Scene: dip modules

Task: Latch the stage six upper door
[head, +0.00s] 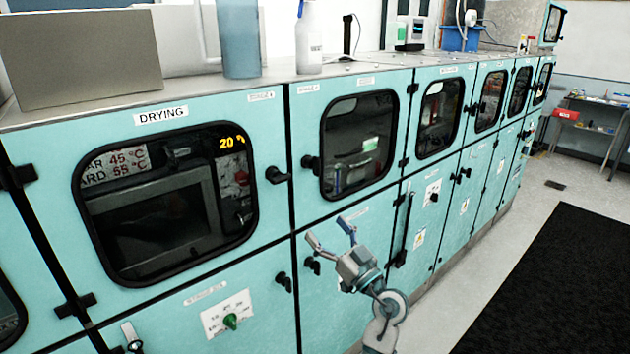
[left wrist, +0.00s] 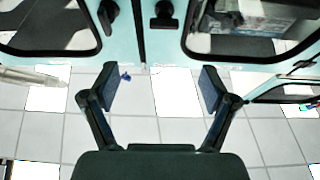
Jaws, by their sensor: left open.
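The large upper door marked DRYING (head: 165,112) has a black-framed window and looks flush with the cabinet. Its small stage label (head: 261,96) is too blurred to read surely. A black latch handle (head: 277,175) sits at its right edge, roughly sideways toward the seam. My left gripper (head: 328,231) is open and empty, right of and below that latch, its fingers pointing up. In the left wrist view its spread fingers (left wrist: 155,88) have nothing between them, and two black handles (left wrist: 107,15) (left wrist: 163,13) flank a seam beyond. My right gripper cannot be made out.
A neighbouring upper door (head: 360,145) with its own black handle (head: 310,163) stands to the right. Lower doors carry small knobs (head: 283,282) and a vertical bar handle (head: 403,230). A grey box (head: 80,58) and bottle (head: 309,40) stand on top. The floor by the dark mat (head: 560,270) is clear.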

